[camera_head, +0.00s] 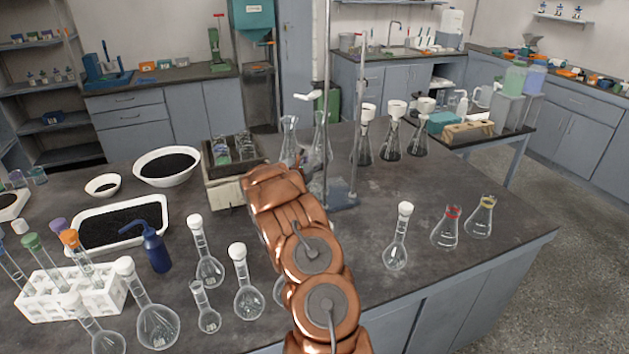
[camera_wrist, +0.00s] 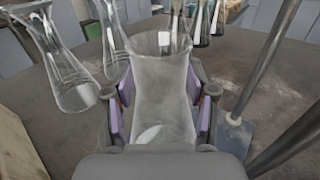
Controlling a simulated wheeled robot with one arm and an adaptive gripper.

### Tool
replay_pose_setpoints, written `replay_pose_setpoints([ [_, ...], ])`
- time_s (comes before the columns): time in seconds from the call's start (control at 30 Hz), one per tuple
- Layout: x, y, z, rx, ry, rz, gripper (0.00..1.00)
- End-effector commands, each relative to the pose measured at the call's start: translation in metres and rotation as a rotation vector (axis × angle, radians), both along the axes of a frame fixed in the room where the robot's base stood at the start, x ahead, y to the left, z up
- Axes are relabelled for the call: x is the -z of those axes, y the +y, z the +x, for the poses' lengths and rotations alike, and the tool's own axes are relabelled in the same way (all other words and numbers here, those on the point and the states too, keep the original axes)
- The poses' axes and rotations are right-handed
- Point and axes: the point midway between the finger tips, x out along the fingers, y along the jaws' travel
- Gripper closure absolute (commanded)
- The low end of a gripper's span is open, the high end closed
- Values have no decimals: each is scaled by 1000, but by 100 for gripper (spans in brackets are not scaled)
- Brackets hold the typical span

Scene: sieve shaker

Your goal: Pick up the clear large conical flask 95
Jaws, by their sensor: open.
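A clear large conical flask (camera_wrist: 160,75) stands between the two purple-padded fingers of my gripper (camera_wrist: 160,108) in the wrist view. The fingers are open, one on each side of the glass; I cannot tell whether they touch it. I cannot read any number on it. In the head view my gripper (camera_head: 318,163) is at the middle of the dark bench, largely hidden by my arm. Two clear conical flasks stand by it, one at left (camera_head: 290,140) and one at right (camera_head: 321,135); their lower parts are partly hidden.
Another clear flask (camera_wrist: 60,65) stands close left in the wrist view. A metal stand with a grey base (camera_wrist: 236,132) is close right. Several white-topped flasks (camera_head: 392,138) stand beyond the stand. A crate of glassware (camera_head: 225,188) is at left.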

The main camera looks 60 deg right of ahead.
Motion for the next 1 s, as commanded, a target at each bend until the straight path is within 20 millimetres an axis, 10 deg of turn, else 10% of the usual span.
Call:
replay_pose_setpoints([
  [0.47,0,-14,0,1,1,0,45],
  [1.0,0,-13,0,1,1,0,100],
])
